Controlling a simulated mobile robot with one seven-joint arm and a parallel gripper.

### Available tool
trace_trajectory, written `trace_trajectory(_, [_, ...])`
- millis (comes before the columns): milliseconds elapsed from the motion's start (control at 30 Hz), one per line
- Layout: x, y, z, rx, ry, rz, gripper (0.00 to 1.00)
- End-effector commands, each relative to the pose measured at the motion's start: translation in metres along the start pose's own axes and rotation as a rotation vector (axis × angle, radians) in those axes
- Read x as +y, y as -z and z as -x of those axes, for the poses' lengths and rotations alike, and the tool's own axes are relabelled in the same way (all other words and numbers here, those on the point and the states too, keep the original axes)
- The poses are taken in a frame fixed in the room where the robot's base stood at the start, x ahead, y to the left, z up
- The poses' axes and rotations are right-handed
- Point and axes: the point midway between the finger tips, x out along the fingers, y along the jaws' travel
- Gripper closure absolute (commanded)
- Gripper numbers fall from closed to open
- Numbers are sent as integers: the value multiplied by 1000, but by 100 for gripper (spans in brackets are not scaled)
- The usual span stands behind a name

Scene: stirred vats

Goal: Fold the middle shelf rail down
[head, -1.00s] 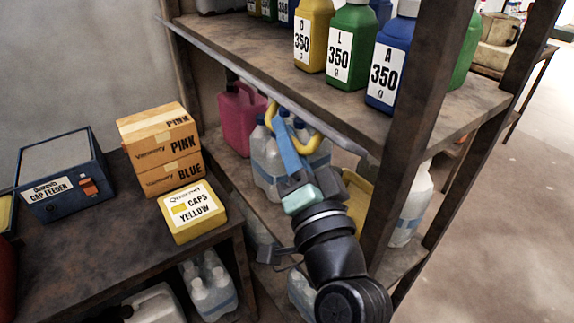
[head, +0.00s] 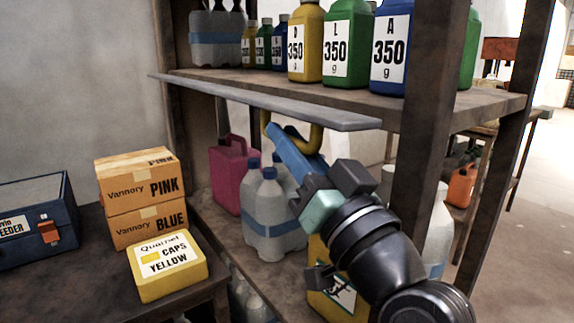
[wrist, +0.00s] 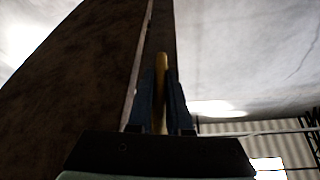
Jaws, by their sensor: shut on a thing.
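The middle shelf rail (head: 290,108) is a long grey strip along the front of the upper shelf in the head view. It stands out in front of the shelf edge, a little below the board, with its broad face turned up. A yellow handle (head: 317,138) hangs under it. My gripper (head: 275,130) reaches up from the lower right, its blue fingers at the handle just under the rail. In the wrist view the yellow handle (wrist: 161,75) lies between the two fingers, and the gripper is shut on it. The fingers hide part of the handle.
Yellow, green and blue bottles (head: 345,45) stand on the upper shelf (head: 440,105). Below are clear bottles (head: 268,215), a pink jug (head: 230,170) and a yellow container (head: 335,290), close to my arm. A dark post (head: 428,170) stands right of the rail. Boxes (head: 140,195) sit on the left table.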

Motion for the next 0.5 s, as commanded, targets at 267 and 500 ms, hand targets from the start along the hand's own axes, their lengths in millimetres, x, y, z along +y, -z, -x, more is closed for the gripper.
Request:
trace_trajectory(267, [2, 0, 1, 3, 14, 36, 100])
trace_trajectory(500, [2, 1, 0, 3, 15, 38, 100])
